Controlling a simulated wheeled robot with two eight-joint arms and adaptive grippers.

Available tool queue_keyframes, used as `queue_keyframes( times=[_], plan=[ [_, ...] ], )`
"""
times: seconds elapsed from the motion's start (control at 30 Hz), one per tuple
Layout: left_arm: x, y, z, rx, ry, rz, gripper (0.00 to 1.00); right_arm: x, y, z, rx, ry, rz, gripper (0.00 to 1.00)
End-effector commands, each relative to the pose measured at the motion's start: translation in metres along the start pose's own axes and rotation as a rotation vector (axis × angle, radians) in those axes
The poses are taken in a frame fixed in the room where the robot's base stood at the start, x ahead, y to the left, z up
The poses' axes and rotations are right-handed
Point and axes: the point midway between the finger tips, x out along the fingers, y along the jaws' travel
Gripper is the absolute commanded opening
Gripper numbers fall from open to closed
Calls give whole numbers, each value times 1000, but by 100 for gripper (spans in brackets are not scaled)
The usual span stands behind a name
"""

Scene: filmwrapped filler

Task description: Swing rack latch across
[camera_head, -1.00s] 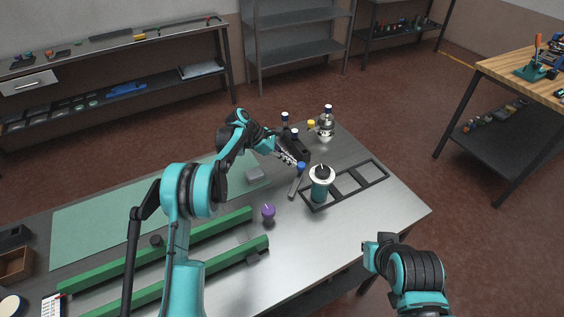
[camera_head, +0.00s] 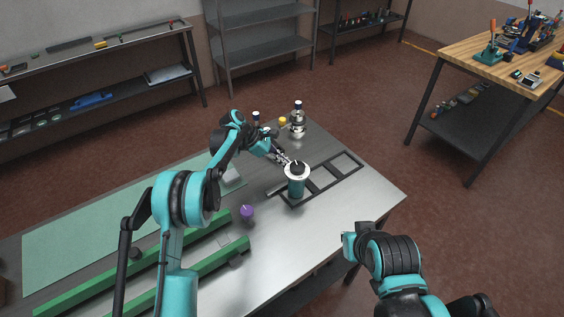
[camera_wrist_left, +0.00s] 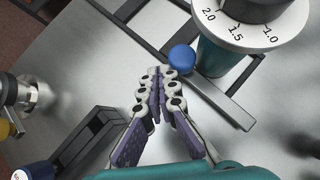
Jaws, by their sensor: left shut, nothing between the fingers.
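The rack (camera_head: 349,154) is a dark open frame with several square openings, lying on the metal table. A teal canister (camera_head: 296,188) with a white numbered collar and black top stands upright in its near-left opening. The latch is a flat grey bar (camera_wrist_left: 226,100) with a blue knob (camera_wrist_left: 182,58) at one end, lying beside the canister. In the head view the bar (camera_head: 275,190) shows left of the canister, its knob hidden. My left gripper (camera_head: 288,161) is shut and empty, its fingertips close beside the knob in the wrist view (camera_wrist_left: 157,75); I cannot tell whether they touch.
Bottles and a metal flask (camera_head: 298,124) stand behind the left gripper. A purple-topped piece (camera_head: 247,212) and green rails (camera_head: 195,265) lie nearer. The table's front right surface (camera_head: 340,210) is clear. A wooden bench (camera_head: 490,65) stands far right.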

Motion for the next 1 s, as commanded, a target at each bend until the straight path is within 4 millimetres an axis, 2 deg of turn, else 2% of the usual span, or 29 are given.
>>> queue_keyframes(
  times=[0.67,0.83,1.0],
  plan=[
    [0,-2,2,-1,0,0,0,0,0,0,0,0,0,0],
    [-18,-2,2,-2,0,0,0,0,0,0,0,0,0,0],
    [-54,-1,2,-2,0,2,0,0,0,0,0,0,0,0]
  ],
)
